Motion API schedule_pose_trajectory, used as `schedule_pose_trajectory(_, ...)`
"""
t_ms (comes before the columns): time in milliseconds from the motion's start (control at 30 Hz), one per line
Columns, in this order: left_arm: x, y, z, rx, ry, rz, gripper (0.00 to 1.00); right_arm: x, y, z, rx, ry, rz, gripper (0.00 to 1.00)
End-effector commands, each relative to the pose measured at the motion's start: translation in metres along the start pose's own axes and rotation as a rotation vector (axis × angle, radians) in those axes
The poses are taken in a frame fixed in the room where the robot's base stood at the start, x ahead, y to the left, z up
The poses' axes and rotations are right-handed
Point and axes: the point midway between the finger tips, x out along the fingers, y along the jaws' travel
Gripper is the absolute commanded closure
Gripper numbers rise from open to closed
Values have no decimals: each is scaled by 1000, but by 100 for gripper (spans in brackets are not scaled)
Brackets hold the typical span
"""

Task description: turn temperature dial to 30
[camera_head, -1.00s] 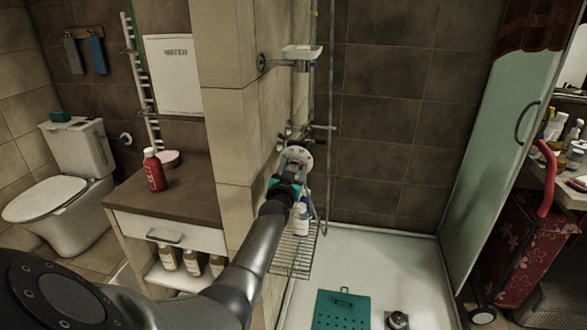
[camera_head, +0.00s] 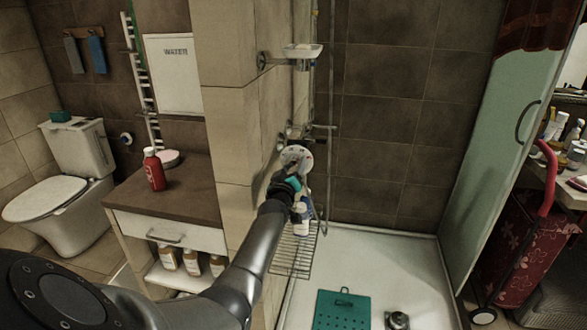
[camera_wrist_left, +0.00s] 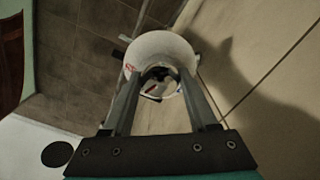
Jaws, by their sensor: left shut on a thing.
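The temperature dial (camera_head: 298,155) is a round white disc with small dark and reddish marks, mounted by the pipes at the corner of the tiled shower wall. Its numbers are too small to read. My left gripper (camera_head: 290,173) is shut on the dial from the front. In the left wrist view, the white dial (camera_wrist_left: 161,45) sits between the two long grey fingers (camera_wrist_left: 160,82), with a red mark at its left edge. The fingers hide part of its face. My right gripper is in neither view.
A wire rack (camera_head: 294,250) with bottles (camera_head: 303,222) hangs just below the gripper. A soap dish (camera_head: 302,50) is on the wall above. A wooden cabinet (camera_head: 180,205) with a red bottle (camera_head: 153,170) stands left. The white shower tray (camera_head: 375,270) lies below right.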

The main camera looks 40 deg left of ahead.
Motion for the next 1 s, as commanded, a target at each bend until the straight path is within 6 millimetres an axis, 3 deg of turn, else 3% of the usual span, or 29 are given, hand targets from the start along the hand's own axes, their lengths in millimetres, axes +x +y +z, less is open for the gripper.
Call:
schedule_pose_trajectory(600, 0, -1, 2, -567, -2, -1, 97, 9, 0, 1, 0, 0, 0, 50)
schedule_pose_trajectory(1000, 0, -1, 2, -774, -2, -2, 97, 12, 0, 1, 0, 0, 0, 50)
